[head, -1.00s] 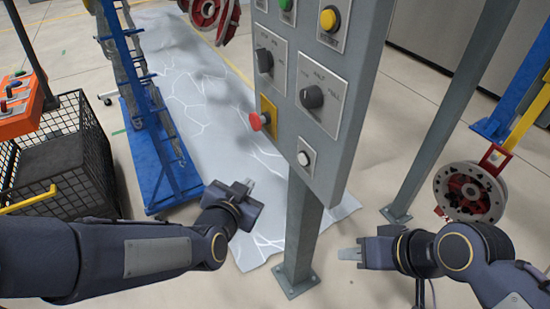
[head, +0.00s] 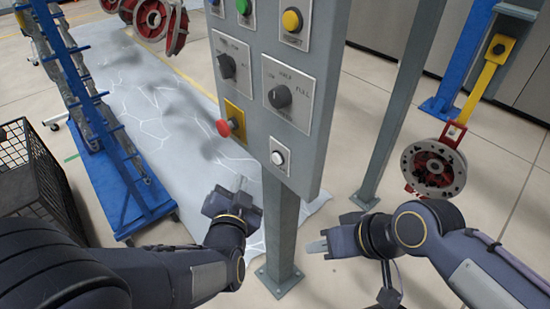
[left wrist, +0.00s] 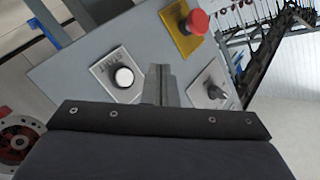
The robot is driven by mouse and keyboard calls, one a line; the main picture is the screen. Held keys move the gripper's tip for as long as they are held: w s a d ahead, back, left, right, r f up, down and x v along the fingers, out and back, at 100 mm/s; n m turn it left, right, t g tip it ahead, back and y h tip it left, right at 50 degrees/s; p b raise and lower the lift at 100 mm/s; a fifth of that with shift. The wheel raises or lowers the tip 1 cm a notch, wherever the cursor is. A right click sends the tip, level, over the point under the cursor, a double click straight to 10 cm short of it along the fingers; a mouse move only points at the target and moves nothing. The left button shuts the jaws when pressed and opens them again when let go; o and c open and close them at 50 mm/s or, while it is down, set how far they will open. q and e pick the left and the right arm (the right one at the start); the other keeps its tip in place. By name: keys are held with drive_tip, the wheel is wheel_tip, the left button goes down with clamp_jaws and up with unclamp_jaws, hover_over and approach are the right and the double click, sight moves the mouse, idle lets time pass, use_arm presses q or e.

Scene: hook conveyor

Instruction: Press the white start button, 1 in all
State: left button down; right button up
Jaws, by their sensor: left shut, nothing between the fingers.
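The white start button (head: 278,157) is on a small plate at the bottom of the grey control panel (head: 318,110). In the left wrist view the white button (left wrist: 123,77) is just left of my left gripper's fingers. My left gripper (head: 240,184) is shut and empty, left of and below the button in the head view, apart from it. Its fingers (left wrist: 160,84) point toward the panel in the left wrist view. My right gripper (head: 318,246) is low, to the right of the panel's post; its fingers look close together, but I cannot tell if they are shut.
A red mushroom button (head: 224,128) sticks out left of the white one, with black knobs (head: 279,96) above. The panel's post (head: 281,225) stands between my grippers. A blue rack (head: 120,195) is at left; a red wheel hub (head: 433,168) hangs at right.

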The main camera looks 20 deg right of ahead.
use_arm(q)
drive_tip(key=w+d+p, duration=0.1)
drive_tip(key=w+d, duration=0.1)
drive_tip(key=d, duration=0.4)
drive_tip(key=shift+w+d, duration=0.2)
drive_tip(key=shift+d, duration=0.15)
drive_tip(key=shift+d, duration=0.15)
idle(1.6)
drive_tip(key=shift+w+d, duration=0.15)
drive_tip(key=shift+d, duration=0.1)
drive_tip(key=shift+w+d, duration=0.15)
drive_tip(key=shift+d, duration=0.25)
idle(0.7)
drive_tip(key=shift+a, duration=0.1)
drive_tip(key=shift+s+a, duration=0.3)
drive_tip(key=shift+a, duration=0.35)
drive_tip(key=shift+s+a+b, duration=0.25)
drive_tip(key=shift+s+a, duration=0.05)
drive_tip(key=shift+a, duration=0.5)
drive_tip(key=shift+s+a+b, duration=0.2)
drive_tip(key=shift+s+a, duration=0.05)
drive_tip(key=shift+a, duration=0.55)
drive_tip(key=shift+s+a+b, duration=0.25)
drive_tip(key=shift+s+a, duration=0.05)
drive_tip(key=shift+a, duration=0.5)
